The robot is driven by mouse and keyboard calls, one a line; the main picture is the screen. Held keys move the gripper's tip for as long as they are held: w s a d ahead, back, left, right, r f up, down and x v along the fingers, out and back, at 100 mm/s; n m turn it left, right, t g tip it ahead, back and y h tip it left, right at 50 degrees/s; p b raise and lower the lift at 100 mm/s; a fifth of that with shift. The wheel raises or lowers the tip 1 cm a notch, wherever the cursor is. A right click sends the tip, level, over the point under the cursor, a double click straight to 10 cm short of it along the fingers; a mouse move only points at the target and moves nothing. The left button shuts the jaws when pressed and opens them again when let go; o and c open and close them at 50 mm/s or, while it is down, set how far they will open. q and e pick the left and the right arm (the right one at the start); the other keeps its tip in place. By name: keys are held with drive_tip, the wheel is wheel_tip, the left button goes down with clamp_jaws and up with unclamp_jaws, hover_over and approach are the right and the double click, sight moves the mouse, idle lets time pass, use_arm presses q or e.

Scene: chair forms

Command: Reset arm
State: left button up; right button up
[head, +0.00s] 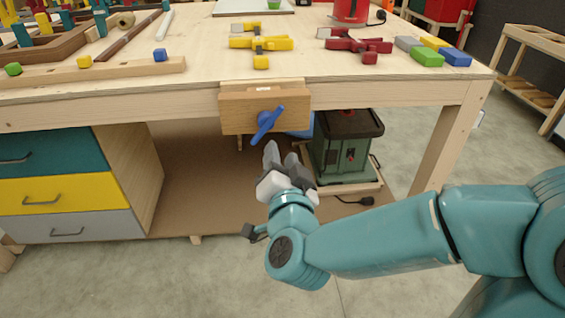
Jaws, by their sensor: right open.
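My right arm comes in from the right, and my right gripper (282,158) is in front of the workbench (190,92), just below a wooden vise (262,98) with a blue handle (267,124). The gripper's two grey fingers point up and away, slightly apart, with nothing seen between them. It appears apart from the vise handle. My left gripper does not show in the head view.
Yellow clamps (261,44), red clamps (354,45) and coloured blocks (428,56) lie on the bench. Below are drawers (62,195) at left and a green machine (345,155) on the lower shelf. A wooden rack (530,80) stands at right. The floor in front is clear.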

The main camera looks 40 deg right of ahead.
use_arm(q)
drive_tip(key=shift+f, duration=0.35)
use_arm(e)
drive_tip(key=shift+s+a+f, duration=0.15)
drive_tip(key=shift+s+a, duration=0.15)
drive_tip(key=shift+s, duration=0.15)
